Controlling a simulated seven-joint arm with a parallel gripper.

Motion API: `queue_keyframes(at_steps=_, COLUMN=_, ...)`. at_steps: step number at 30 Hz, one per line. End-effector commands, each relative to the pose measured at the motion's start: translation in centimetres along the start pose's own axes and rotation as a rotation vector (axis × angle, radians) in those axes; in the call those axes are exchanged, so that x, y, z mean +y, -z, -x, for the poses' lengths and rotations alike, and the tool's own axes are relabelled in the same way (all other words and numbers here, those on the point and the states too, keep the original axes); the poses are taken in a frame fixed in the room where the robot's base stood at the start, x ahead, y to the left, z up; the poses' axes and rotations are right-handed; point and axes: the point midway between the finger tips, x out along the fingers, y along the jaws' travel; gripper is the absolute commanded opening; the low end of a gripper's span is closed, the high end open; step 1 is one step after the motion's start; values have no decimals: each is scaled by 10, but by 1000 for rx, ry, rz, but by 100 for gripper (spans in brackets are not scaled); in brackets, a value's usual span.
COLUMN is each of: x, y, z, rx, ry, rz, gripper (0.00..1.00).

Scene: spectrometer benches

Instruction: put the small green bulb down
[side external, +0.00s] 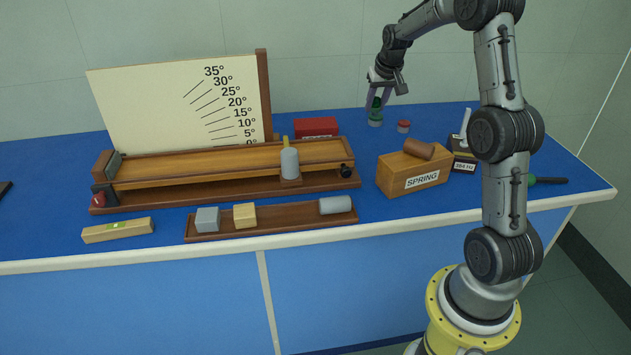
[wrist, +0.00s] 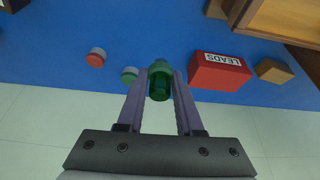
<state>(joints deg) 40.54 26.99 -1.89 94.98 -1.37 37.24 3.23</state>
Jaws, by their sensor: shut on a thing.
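My gripper (side external: 378,96) points down over the far side of the blue bench, right of the red box. It is shut on the small green bulb (side external: 376,104), which also shows between the fingertips in the wrist view (wrist: 160,84). A small round green-and-white piece (wrist: 130,74) is on the bench just left of the held bulb in the wrist view. In the side view the bulb appears just above this piece; I cannot tell whether they touch.
A small red-capped round piece (side external: 403,126) stands nearby. The red LEADS box (wrist: 220,71) is on the other side. A wooden SPRING box (side external: 414,174) with a brown cylinder on top is nearer the front. A wooden track (side external: 230,163) and angle board (side external: 170,105) stand to the left.

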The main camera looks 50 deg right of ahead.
Motion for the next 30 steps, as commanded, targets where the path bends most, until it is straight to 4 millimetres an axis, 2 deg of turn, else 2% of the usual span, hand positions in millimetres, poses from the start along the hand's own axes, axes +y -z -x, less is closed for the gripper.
queue_keyframes(at_steps=2, x=2, y=-18, z=-7, rx=-8, ry=-9, rz=-19, gripper=0)
queue_keyframes(at_steps=5, x=-10, y=-42, z=0, rx=-3, ry=-10, rz=-21, gripper=0)
queue_keyframes(at_steps=18, x=-101, y=-163, z=63, rx=1, ry=63, rz=149, gripper=0)
queue_keyframes(at_steps=24, x=-128, y=-223, z=92, rx=-1, ry=114, rz=269, gripper=0)
queue_keyframes(at_steps=30, x=-145, y=-275, z=116, rx=0, ry=172, rz=408, gripper=0)
